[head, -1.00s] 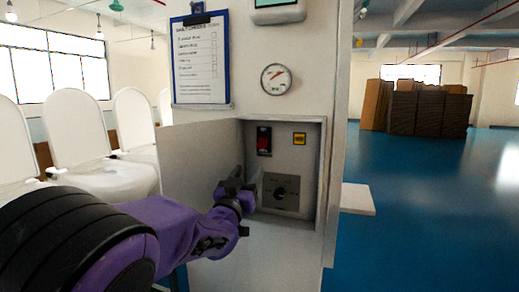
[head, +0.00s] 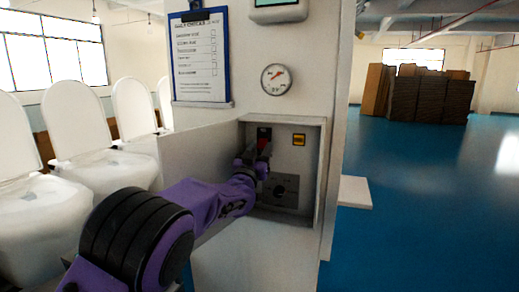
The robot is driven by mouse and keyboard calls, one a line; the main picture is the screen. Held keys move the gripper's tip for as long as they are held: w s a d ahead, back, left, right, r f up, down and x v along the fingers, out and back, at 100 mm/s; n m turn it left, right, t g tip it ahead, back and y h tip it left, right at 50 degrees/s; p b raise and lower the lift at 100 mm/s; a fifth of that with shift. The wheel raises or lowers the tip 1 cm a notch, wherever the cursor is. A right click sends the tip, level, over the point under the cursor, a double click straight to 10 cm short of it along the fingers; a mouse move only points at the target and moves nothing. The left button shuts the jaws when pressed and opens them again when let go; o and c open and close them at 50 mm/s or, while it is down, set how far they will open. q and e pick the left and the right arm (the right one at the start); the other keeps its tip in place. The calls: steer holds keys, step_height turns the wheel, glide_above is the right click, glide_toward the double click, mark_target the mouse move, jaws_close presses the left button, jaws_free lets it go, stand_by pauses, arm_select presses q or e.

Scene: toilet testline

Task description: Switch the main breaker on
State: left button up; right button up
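The main breaker (head: 264,133) is a small dark unit with a red part on the back wall of an open wall box. My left gripper (head: 257,153) reaches into the box from the left and lies in front of the breaker's lower part, covering much of it. Red shows right beside the fingertips. I cannot tell whether they touch it, or how far apart the fingers are. The lever's position is hidden. My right gripper is not in view.
The box door (head: 199,178) stands open to the left, beside my arm. A yellow label or switch (head: 299,140) and a grey plate with a dark knob (head: 279,191) share the box. A gauge (head: 275,79) and clipboard (head: 200,60) are above. White toilets (head: 98,165) stand left.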

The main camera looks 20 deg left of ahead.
arm_select(q)
jaws_close()
steer(key=shift+r+g+p, duration=0.3)
steer(key=shift+r+p, duration=0.05)
steer(key=shift+p, duration=0.4)
steer(key=r+g+p, duration=0.1)
steer(key=p, duration=0.1)
steer(key=shift+s+g+p, duration=0.15)
steer(key=shift+g+p, duration=0.25)
steer(key=shift+r+g+p, duration=0.1)
steer(key=shift+g+p, duration=0.2)
steer(key=shift+g, duration=0.1)
steer(key=shift+r+g, duration=0.1)
steer(key=shift+g, duration=0.4)
steer(key=g, duration=0.2)
steer(key=shift+r+g, duration=0.3)
steer(key=shift+r, duration=0.1)
steer(key=shift+w+r+g, duration=0.15)
steer(key=shift+r+g, duration=0.2)
steer(key=shift+g, duration=0.7)
steer(key=shift+w+r+g, duration=0.15)
steer(key=shift+r+g, duration=0.2)
steer(key=shift+g, duration=0.7)
steer(key=shift+r, duration=0.1)
